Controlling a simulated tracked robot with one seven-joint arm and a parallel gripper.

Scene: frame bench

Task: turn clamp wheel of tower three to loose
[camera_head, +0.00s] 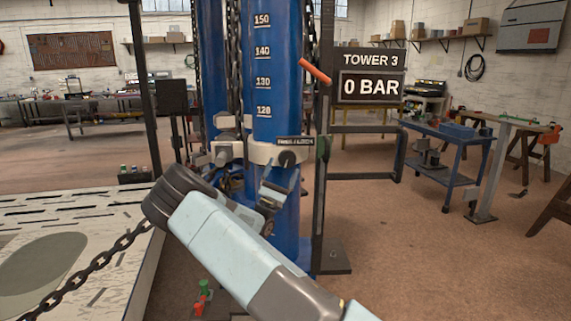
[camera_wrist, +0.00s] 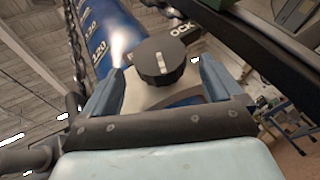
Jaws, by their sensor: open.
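Tower three is the blue column (camera_head: 272,80) with a scale from 120 to 150; it also shows in the wrist view (camera_wrist: 112,38). A pale clamp collar (camera_head: 258,152) wraps it. The clamp wheel (camera_head: 288,158) is a dark round knob on the collar, under a small label plate. In the wrist view the wheel (camera_wrist: 160,64) has a white mark across its face, and "OCK" shows behind it. My gripper (camera_head: 276,190) is just below the wheel in the head view. In the wrist view its open blue fingers stand either side of the wheel, with visible gaps.
A sign (camera_head: 370,75) reads "TOWER 3, 0 BAR". A red-orange lever (camera_head: 315,72) sticks out beside the column. A dark upright post (camera_head: 322,150) stands close on the right, and chains hang nearby. A slotted bench (camera_head: 75,205) is at left; floor at right is partly clear.

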